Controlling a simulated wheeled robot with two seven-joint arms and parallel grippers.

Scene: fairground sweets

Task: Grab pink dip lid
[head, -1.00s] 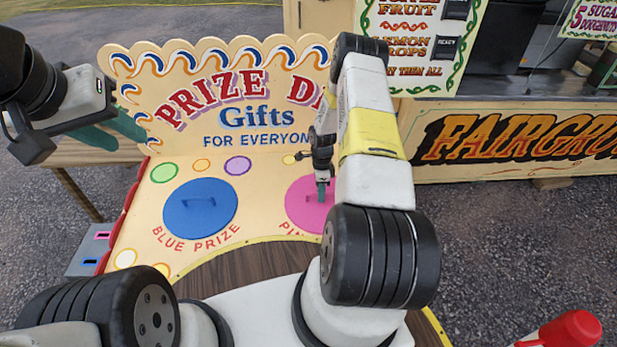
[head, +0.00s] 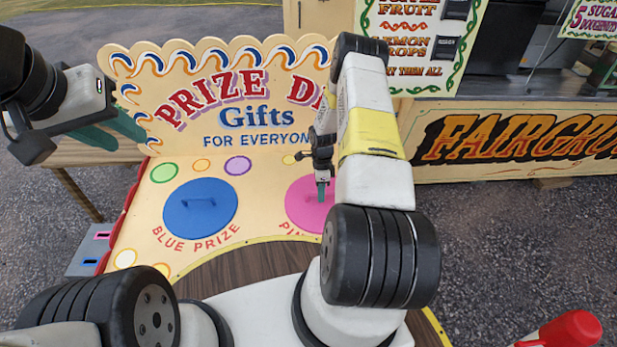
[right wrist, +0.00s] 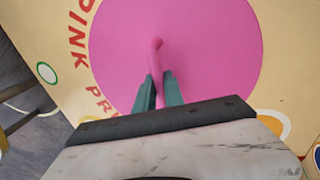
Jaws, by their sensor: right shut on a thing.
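The pink dip lid (head: 301,204) is a flat round disc on the cream prize dip board, partly hidden behind my right arm in the head view. In the right wrist view the pink lid (right wrist: 215,55) fills the middle, with a raised pink handle (right wrist: 156,58). My right gripper (head: 321,192) is at the lid from above. In the right wrist view its green fingers (right wrist: 164,90) are on both sides of the handle, shut on it. The lid appears to lie flat on the board. My left gripper (head: 122,130) is empty, over the board's left side; its fingers look apart.
A blue lid (head: 200,207) with a handle lies left of the pink one. The upright prize dip sign (head: 225,95) stands behind. A fairground stall (head: 510,140) is at the right. A box with coloured slots (head: 90,250) is at the lower left.

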